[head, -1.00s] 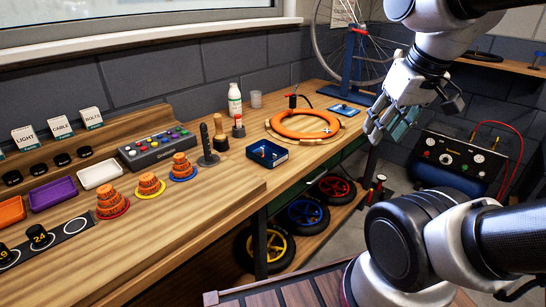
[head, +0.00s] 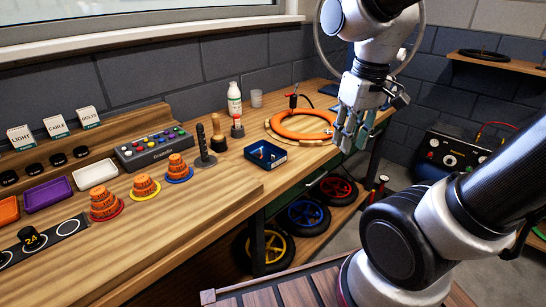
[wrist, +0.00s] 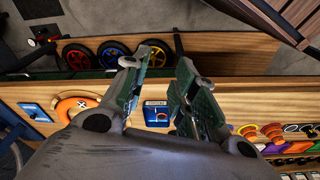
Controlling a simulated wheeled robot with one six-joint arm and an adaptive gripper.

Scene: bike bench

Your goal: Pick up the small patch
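A small blue open-topped tray (head: 280,156) sits on the bench and holds a few tiny items, too small to identify as the small patch. It also shows in the wrist view (wrist: 157,122), beyond and between my fingers. An orange inner tube (head: 287,124) lies on a round wooden board behind it, with a pale mark on its right side. My gripper (head: 353,140) hangs above the bench edge, right of the tray, with empty fingers. In the wrist view my gripper (wrist: 163,68) has its two fingers spread apart. No patch can be made out clearly.
A white bottle (head: 234,98), wooden-handled tools and orange stacked pieces (head: 145,185) stand on the bench left of the tray. A grey button panel (head: 152,147) lies behind the stacks. Wheels (head: 306,215) rest on the shelf below.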

